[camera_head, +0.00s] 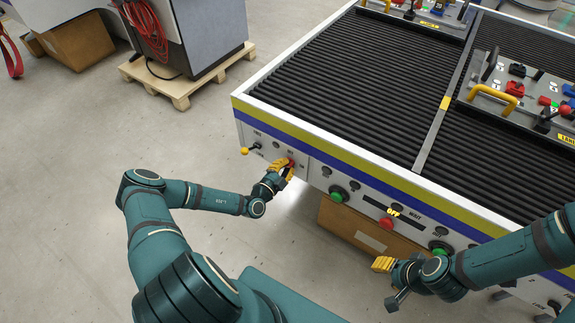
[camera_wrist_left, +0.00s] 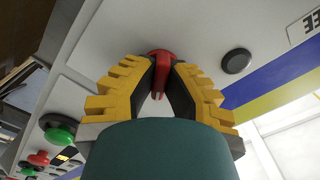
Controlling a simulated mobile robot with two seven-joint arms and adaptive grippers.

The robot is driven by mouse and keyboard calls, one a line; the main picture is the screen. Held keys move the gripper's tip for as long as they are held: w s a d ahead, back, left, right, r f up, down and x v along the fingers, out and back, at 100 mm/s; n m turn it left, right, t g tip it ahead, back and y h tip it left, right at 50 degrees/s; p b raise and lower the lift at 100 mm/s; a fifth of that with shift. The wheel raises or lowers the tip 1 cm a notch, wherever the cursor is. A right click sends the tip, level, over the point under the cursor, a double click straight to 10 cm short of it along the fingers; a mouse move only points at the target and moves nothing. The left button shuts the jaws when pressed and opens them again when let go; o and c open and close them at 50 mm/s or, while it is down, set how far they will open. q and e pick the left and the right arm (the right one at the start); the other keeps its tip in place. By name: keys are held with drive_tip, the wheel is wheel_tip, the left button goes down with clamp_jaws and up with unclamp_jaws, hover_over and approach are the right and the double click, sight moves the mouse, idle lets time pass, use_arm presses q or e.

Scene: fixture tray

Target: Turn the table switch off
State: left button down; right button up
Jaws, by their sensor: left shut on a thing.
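The table switch is a red rotary knob (camera_wrist_left: 160,72) on the white front panel of the table (camera_head: 262,140). In the left wrist view it sits between the tips of my left gripper's yellow and black fingers (camera_wrist_left: 161,78). In the head view my left gripper (camera_head: 282,168) is at the panel's left part and mostly covers the knob, with a bit of red (camera_head: 291,162) showing. The left gripper is shut on the knob. My right gripper (camera_head: 383,265) is in front of the panel, away from the switch; its finger opening is unclear.
The panel has a yellow-tipped lever (camera_head: 245,151), green buttons (camera_head: 337,196) and a red button (camera_head: 387,222). Black rollers (camera_head: 345,75) cover the table top, with fixture trays (camera_head: 500,98) on it. A cardboard box (camera_head: 350,225) is below.

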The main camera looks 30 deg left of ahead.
use_arm(q)
drive_tip(key=n+b, duration=0.1)
drive_tip(key=n, duration=0.1)
drive_tip(key=shift+n, duration=1.1)
drive_tip(key=shift+b, duration=0.35)
drive_tip(key=n+b, duration=0.1)
drive_tip(key=n, duration=0.1)
drive_tip(key=shift+n, duration=0.4)
drive_tip(key=shift+r+n+b, duration=0.1)
drive_tip(key=shift+n+b, duration=0.5)
drive_tip(key=shift+n, duration=0.9)
